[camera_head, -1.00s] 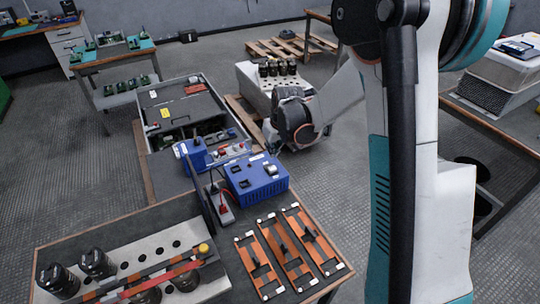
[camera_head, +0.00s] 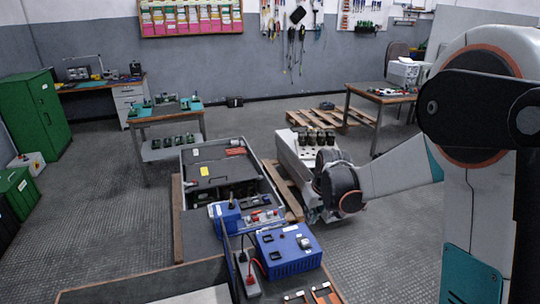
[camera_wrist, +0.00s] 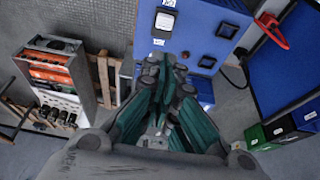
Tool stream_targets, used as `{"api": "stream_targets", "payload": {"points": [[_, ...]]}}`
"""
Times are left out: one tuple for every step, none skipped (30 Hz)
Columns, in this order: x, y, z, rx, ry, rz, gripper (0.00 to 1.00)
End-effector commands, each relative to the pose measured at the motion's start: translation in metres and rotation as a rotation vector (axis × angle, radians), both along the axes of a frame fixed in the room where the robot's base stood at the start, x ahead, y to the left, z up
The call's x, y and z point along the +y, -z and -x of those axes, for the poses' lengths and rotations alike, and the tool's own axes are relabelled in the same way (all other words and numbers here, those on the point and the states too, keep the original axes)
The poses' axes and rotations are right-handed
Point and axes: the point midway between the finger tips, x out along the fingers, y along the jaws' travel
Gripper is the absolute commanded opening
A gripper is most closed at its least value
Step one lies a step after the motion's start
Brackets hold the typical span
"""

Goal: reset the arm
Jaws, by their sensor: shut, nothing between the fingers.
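My arm stands at the right of the head view, with its dark wrist joint (camera_head: 338,188) reaching left beside the grey case. My gripper fingers are not clear in the head view. In the wrist view my gripper (camera_wrist: 166,68) has its teal-padded fingers drawn together, with nothing between them. Beyond the fingertips in that view is a blue box with switches (camera_wrist: 205,25); I cannot tell whether they touch.
A blue instrument (camera_head: 290,252) stands on the near bench, with an open grey case (camera_head: 213,171) behind it. A white block (camera_head: 291,152) carries dark cylinders. Wooden pallets (camera_head: 320,124) lie behind. Green cabinets (camera_head: 38,113) stand left.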

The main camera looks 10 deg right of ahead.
Motion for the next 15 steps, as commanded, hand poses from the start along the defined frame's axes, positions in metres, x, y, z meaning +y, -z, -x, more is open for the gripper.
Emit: {"api": "stream_targets", "payload": {"points": [[0.001,-0.005,0.004,-0.003,0.002,0.0,0.0],[0.001,-0.009,0.007,-0.005,0.004,0.001,0.0],[0.002,-0.016,0.012,-0.01,0.007,0.001,0.0],[0.002,-0.021,0.016,-0.015,0.011,0.001,0.0],[0.003,-0.028,0.021,-0.021,0.015,0.001,0.0],[0.004,-0.037,0.028,-0.028,0.021,0.001,0.0],[0.005,-0.044,0.034,-0.033,0.026,0.001,0.0],[0.006,-0.051,0.041,-0.039,0.031,0.002,0.0],[0.006,-0.059,0.049,-0.048,0.037,0.002,0.0],[0.007,-0.066,0.055,-0.055,0.042,0.002,0.0],[0.008,-0.072,0.062,-0.061,0.047,0.002,0.0],[0.008,-0.079,0.071,-0.069,0.053,0.002,0.0],[0.009,-0.085,0.078,-0.075,0.058,0.002,0.0],[0.009,-0.09,0.084,-0.082,0.063,0.002,0.0],[0.01,-0.096,0.093,-0.09,0.069,0.002,0.0]]}}
